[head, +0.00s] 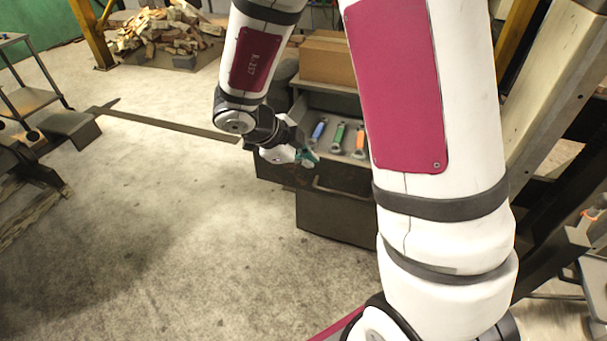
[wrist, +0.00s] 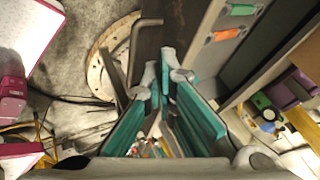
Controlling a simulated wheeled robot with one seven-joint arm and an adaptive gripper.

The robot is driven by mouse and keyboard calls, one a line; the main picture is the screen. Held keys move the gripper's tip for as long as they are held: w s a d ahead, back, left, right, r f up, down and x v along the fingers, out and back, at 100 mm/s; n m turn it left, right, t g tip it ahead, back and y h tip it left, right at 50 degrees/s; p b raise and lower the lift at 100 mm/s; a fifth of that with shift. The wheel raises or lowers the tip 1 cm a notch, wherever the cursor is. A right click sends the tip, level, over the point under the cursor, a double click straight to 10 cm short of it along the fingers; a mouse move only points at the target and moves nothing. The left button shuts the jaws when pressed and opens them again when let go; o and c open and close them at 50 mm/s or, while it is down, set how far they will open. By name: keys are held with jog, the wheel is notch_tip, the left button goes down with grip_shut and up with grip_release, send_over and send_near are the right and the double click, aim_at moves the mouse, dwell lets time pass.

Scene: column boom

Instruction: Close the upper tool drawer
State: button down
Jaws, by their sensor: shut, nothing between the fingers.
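The upper tool drawer (head: 329,153) stands pulled out of the dark cabinet in the head view, its grey inside showing tools with blue, green and orange handles. In the wrist view the dark drawer front (wrist: 172,32) lies ahead of the fingertips, with a bent bar handle (wrist: 143,27) to their left. Green and orange tools show at upper right. My gripper (head: 309,161) is at the drawer's front side, teal fingers shut and empty; it also shows in the wrist view (wrist: 168,68). Whether the fingertips touch the drawer front cannot be told. My arm hides the drawer's right part.
A cardboard box (head: 328,58) sits on the cabinet top. The lower cabinet front (head: 335,217) is below the drawer. A beige post (head: 545,95) stands to the right. A long flat bar (head: 165,124) extends from the left towards the gripper. The concrete floor at front left is clear.

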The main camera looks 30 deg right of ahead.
aim_at(327, 180)
jog(key=shift+g, duration=0.4)
jog(key=x, duration=0.3)
jog(key=b+x, duration=0.1)
jog(key=x, duration=0.3)
jog(key=s+x, duration=0.1)
jog(key=x, duration=0.2)
jog(key=shift+s+a+f+b, duration=0.15)
jog(key=shift+a+f+b, duration=0.1)
jog(key=shift+f+b, duration=0.15)
